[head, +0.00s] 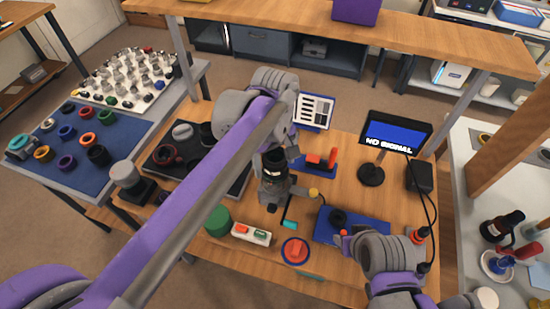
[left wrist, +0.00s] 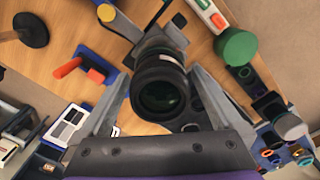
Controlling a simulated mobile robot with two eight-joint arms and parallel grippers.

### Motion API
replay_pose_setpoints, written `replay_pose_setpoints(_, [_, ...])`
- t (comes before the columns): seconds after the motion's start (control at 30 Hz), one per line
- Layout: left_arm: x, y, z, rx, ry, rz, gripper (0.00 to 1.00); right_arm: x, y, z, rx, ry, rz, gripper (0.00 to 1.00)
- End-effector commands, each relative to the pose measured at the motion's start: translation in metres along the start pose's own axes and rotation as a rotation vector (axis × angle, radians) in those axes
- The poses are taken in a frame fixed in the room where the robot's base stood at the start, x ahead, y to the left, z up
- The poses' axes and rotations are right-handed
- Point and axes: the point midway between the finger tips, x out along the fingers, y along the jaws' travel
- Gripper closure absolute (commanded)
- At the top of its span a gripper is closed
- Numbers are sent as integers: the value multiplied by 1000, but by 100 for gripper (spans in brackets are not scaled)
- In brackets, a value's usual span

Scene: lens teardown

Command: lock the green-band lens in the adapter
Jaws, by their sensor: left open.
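A dark lens (head: 275,163) stands at the middle of the table, between the fingers of my left gripper (head: 273,188). In the left wrist view the lens (left wrist: 160,88) is seen end-on, with its dark glass toward the camera. The left gripper (left wrist: 158,62) is open, with one finger on each side of the lens. A grey and dark part (left wrist: 160,40) lies beyond the lens and may be the adapter; its joint with the lens is mostly hidden. No green band is visible on the lens. My right gripper's fingers cannot be made out beside the right arm.
A green cylinder (head: 217,220), a white block with red and green parts (head: 251,234) and a red round piece (head: 295,250) lie in front. A blue tray (head: 352,226) and a monitor (head: 396,132) are to the right. A dark tray (head: 238,182) is to the left.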

Motion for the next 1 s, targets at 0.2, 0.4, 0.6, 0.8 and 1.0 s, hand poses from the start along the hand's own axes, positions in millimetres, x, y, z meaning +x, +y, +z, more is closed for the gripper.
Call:
replay_pose_setpoints(0.2, [0,0,0,0,0,0,27,0,0,0,0,0,0,50])
replay_pose_setpoints(0.4, [0,0,0,0,0,0,63,0,0,0,0,0,0,50])
replay_pose_setpoints(0.6, [0,0,0,0,0,0,99,0,0,0,0,0,0,50])
replay_pose_setpoints(0.8, [-1,0,0,96,0,0,100,-1,0,-1,0,1,0,50])
replay_pose_setpoints(1.0, [-1,0,0,229,0,0,100,-2,0,-2,0,1,0,50])
